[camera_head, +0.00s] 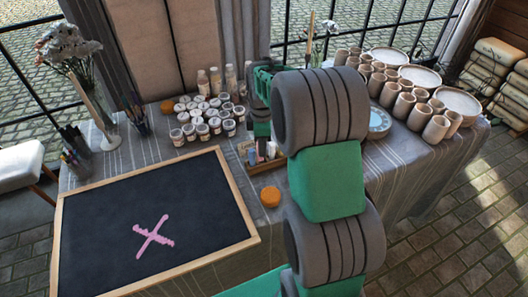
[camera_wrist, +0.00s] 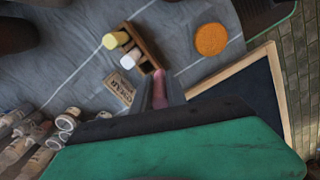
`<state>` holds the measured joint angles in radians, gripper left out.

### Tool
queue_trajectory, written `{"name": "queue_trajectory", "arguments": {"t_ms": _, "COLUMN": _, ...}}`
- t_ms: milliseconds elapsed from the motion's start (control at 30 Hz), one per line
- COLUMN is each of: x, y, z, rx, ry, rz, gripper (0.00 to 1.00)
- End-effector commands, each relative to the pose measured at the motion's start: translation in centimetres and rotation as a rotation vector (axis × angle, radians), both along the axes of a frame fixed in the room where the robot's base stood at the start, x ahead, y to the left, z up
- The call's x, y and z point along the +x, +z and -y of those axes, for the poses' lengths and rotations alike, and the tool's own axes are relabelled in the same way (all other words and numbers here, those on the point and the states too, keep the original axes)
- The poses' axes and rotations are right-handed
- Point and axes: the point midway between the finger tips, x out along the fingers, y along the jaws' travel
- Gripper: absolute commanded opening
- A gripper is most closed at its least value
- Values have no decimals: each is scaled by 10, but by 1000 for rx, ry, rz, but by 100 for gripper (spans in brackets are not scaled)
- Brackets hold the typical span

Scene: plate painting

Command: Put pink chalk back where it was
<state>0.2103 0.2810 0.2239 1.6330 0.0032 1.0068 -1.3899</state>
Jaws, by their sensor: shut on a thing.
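The pink chalk (camera_wrist: 159,91) is held between the fingers of my gripper (camera_wrist: 160,88), as the wrist view shows. The held chalk is close to the near end of a small wooden chalk box (camera_wrist: 148,47). The box holds a yellow chalk (camera_wrist: 115,40) and white chalk (camera_wrist: 131,58). In the head view the box (camera_head: 246,151) stands behind the blackboard, partly hidden by my arm, with coloured chalk (camera_head: 271,149) in it. The blackboard (camera_head: 100,220) bears a pink X (camera_head: 154,237). My fingertips are mostly hidden in the head view.
A round orange sponge (camera_head: 270,196) lies between the blackboard and my arm. Several small paint jars (camera_head: 205,115) crowd the table left of my gripper. Cups (camera_head: 405,107) and plates (camera_head: 419,76) stand on the right. A vase (camera_head: 103,125) is at the left.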

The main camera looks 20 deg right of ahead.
Motion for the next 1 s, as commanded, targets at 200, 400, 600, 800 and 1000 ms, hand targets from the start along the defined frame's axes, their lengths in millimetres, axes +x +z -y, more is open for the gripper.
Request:
{"name": "queue_trajectory", "arguments": {"t_ms": 200, "x": 19, "y": -26, "z": 13, "rx": -1, "ry": -2, "rz": 2, "gripper": 0}}
{"name": "queue_trajectory", "arguments": {"t_ms": 400, "x": 23, "y": -50, "z": 16, "rx": 1, "ry": -2, "rz": -2, "gripper": 0}}
{"name": "queue_trajectory", "arguments": {"t_ms": 600, "x": 25, "y": -64, "z": 16, "rx": -1, "ry": -2, "rz": 4, "gripper": 0}}
{"name": "queue_trajectory", "arguments": {"t_ms": 800, "x": 24, "y": -68, "z": 16, "rx": 0, "ry": -2, "rz": 3, "gripper": 0}}
{"name": "queue_trajectory", "arguments": {"t_ms": 1000, "x": 24, "y": -67, "z": 16, "rx": 0, "ry": -2, "rz": 3, "gripper": 31}}
